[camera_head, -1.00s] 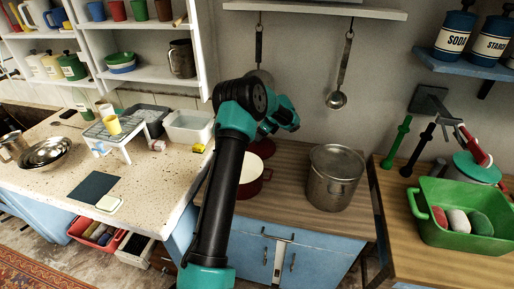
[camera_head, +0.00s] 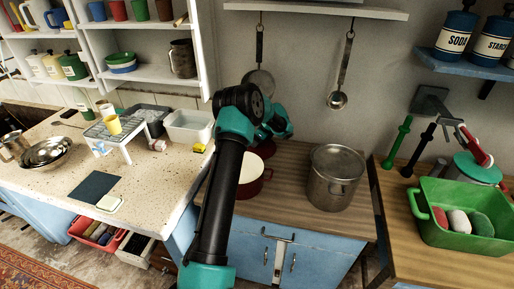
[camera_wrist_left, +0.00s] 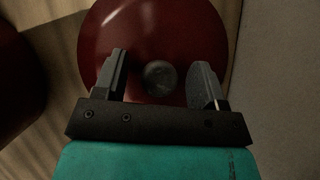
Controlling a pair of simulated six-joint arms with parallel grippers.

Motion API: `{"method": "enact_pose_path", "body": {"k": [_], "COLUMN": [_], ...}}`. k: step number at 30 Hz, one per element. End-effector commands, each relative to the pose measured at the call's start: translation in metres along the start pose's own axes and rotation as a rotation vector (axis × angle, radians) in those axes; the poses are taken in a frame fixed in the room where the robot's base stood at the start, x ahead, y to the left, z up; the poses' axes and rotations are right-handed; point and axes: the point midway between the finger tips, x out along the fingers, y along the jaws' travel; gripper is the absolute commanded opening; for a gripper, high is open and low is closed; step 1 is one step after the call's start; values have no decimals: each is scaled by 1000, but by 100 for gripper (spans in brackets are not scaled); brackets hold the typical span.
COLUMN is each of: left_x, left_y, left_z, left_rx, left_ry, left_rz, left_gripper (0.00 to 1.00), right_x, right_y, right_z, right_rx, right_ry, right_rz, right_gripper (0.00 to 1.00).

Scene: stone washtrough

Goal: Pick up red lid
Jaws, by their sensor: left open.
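The red lid (camera_wrist_left: 150,28) is a dark red disc with a round grey knob (camera_wrist_left: 160,77) in the left wrist view. In the head view a sliver of the lid (camera_head: 266,150) shows behind the red pot, next to my arm. My left gripper (camera_wrist_left: 160,62) is open over the lid, with one finger on each side of the knob. The gap in height between fingers and knob cannot be told. In the head view my left arm hides most of the gripper and part of the lid. My right gripper is not in view.
The red pot (camera_head: 262,185) stands in front of the lid, partly behind my arm. A tall metal pot (camera_head: 333,180) is to the right on the wooden counter (camera_head: 290,214). A ladle (camera_head: 337,98) and pan (camera_head: 259,82) hang on the wall behind.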

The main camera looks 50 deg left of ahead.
Motion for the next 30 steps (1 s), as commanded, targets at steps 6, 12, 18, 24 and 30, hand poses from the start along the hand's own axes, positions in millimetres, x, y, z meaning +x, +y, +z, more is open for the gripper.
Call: {"method": "enact_pose_path", "body": {"k": [6, 12, 18, 24, 30], "left_x": [0, 0, 0, 0, -2], "left_y": [0, 0, 0, 0, 0], "left_z": [0, 0, 0, 0, 0], "left_rx": [0, 0, 0, 0, 0], "left_ry": [0, 0, 0, 0, 0], "left_rz": [0, 0, 0, -1, -1], "left_gripper": [53, 34, 15, 5, 5], "right_x": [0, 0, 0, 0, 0], "right_y": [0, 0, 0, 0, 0], "right_z": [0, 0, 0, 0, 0], "right_rx": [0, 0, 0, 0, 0], "right_ry": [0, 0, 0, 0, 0], "right_rz": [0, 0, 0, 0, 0], "right_gripper": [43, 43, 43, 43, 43]}}
